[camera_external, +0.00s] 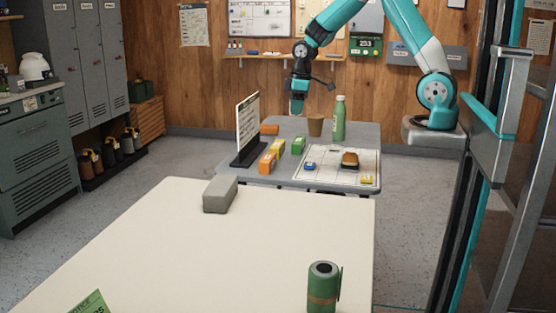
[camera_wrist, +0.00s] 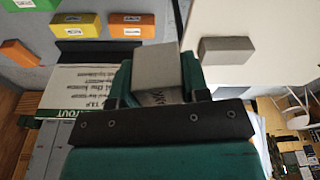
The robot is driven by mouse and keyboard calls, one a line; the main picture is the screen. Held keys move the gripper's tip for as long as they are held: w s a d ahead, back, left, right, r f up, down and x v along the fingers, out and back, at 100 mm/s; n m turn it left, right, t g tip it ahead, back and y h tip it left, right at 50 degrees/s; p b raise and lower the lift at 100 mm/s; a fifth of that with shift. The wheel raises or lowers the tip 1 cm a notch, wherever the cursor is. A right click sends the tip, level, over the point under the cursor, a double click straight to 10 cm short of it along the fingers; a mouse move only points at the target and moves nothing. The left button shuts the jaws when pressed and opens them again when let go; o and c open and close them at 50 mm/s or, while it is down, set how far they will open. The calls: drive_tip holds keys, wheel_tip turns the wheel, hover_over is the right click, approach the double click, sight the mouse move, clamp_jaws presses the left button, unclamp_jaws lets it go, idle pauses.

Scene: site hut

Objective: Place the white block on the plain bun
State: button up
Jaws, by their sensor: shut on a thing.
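My gripper (camera_external: 297,108) is raised over the back left of the far grey table. In the wrist view, its teal fingers (camera_wrist: 158,88) are shut on a plain pale grey-white block (camera_wrist: 157,64), which I take for the white block. The block is hard to make out in the external view. A brown, rounded bun-like thing (camera_external: 350,159) with a dark lower part sits on the white gridded sheet (camera_external: 322,172), to the right of and below my gripper in the picture. I cannot tell whether its top is plain.
A signboard (camera_external: 247,129) stands left of several coloured blocks (camera_external: 267,162). A brown cup (camera_external: 315,126) and green bottle (camera_external: 339,118) stand behind the sheet. Blue (camera_external: 310,166) and yellow (camera_external: 367,180) pieces lie on it. A grey block (camera_external: 220,195) and green canister (camera_external: 323,287) occupy the near table.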

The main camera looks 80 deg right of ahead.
drive_tip(key=s+d+r+m+p, duration=0.3)
drive_tip(key=s+d+m+p, duration=0.15)
drive_tip(key=s+d, duration=0.6)
drive_tip(key=m+h+p, duration=0.1)
drive_tip(key=m+p, duration=0.1)
drive_tip(key=m, duration=0.1)
hover_over(350, 153)
wheel_tip(350, 153, down, 15)
drive_tip(key=shift+s+r, duration=0.1)
drive_tip(key=shift+s, duration=0.05)
drive_tip(key=shift+f, duration=2.35)
drive_tip(key=shift+f, duration=0.2)
drive_tip(key=o, duration=1)
drive_tip(key=shift+c, duration=0.2)
drive_tip(key=shift+r, duration=0.15)
